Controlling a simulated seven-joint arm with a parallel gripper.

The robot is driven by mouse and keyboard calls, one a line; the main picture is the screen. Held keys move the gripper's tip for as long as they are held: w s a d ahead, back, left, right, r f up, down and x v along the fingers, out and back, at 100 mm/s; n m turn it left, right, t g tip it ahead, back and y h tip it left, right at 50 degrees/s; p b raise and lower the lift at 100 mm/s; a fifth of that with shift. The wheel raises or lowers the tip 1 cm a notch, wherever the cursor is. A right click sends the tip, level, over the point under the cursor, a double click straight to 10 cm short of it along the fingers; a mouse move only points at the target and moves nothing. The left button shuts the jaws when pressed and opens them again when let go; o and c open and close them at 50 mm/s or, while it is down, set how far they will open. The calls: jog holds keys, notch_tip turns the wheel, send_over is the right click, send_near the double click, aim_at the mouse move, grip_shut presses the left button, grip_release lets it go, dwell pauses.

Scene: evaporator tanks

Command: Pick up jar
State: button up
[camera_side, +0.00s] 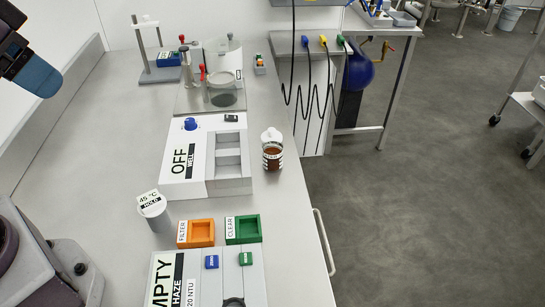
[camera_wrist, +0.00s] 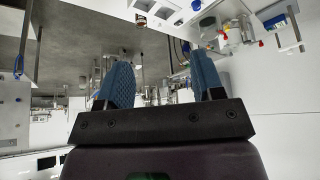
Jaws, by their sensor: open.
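A small jar (camera_side: 272,155) with brown contents, a white lid and a pale label stands upright on the grey bench, right of the white box labelled OFF and WELL and close to the bench's right edge. In the wrist view, a small jar (camera_wrist: 141,19) with a dark band shows at the top, upside down. My gripper (camera_wrist: 163,85) is open and empty, its two blue fingers apart.
The white box (camera_side: 208,160) stands left of the jar. An orange tray (camera_side: 196,246) labelled FILTER and a green tray (camera_side: 243,241) labelled CLEAR lie in front. A grey cylinder (camera_side: 154,212) with a 45 °C HOLD tag stands left of them.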

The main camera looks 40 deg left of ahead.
jog(key=m+g+y, duration=0.1)
jog(key=m, duration=3.1)
send_near(274, 150)
jog(key=f, duration=0.1)
jog(key=w+d+f, duration=0.1)
jog(key=shift+f+m, duration=0.3)
jog(key=shift+f, duration=0.05)
jog(key=x, duration=0.5)
jog(key=shift+a+f, duration=0.3)
jog(key=shift+f, duration=0.05)
